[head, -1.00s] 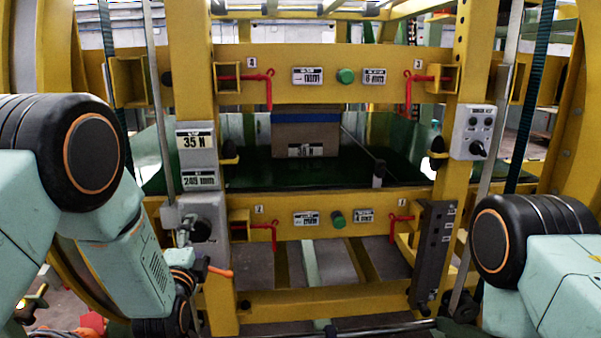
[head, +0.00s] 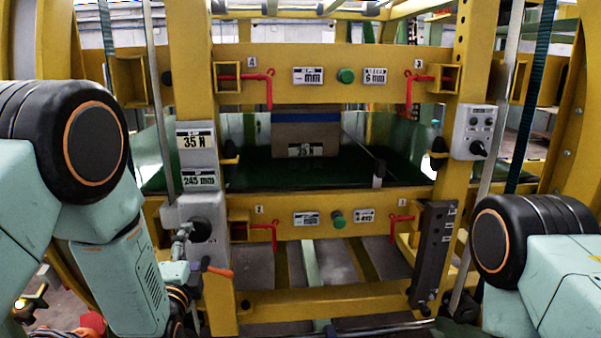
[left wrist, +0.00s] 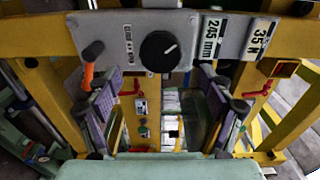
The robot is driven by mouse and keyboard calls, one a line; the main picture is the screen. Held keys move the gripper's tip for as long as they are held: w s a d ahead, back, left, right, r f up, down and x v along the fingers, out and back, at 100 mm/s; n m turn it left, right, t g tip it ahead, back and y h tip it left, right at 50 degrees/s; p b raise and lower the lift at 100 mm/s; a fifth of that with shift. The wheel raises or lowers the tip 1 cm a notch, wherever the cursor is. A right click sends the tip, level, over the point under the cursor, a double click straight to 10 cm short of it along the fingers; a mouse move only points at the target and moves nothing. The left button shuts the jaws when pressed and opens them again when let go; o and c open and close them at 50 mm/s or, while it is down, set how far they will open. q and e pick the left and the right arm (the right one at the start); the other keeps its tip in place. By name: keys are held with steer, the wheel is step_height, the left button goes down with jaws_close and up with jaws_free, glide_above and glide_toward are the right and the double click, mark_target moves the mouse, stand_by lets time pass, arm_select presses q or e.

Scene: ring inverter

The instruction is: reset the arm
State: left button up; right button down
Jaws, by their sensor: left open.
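My left gripper (left wrist: 160,92) is open and empty in the left wrist view, with one finger with a purplish pad on each side. A grey control box (left wrist: 205,55) with a black round knob (left wrist: 160,51) lies ahead of it, apart from the fingers. An orange-handled lever (left wrist: 88,76) shows left of the knob.
A yellow frame (head: 330,304) with crossbars and red handles (head: 269,84) stands in front. A switch box (head: 476,132) is on the right post. Grey floor shows below.

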mark_target(197, 234)
arm_select(q)
steer(key=w, duration=0.7)
steer(key=shift+w+a, duration=0.15)
steer(key=shift+a, duration=0.2)
steer(key=shift+n, duration=0.7)
steer(key=shift+r+n, duration=0.1)
steer(key=shift+n, duration=2.2)
steer(key=n, duration=0.7)
steer(key=shift+d+n+b, duration=0.1)
steer(key=shift+n+b, duration=0.2)
steer(key=shift+n, duration=2.3)
steer(key=shift+f, duration=0.2)
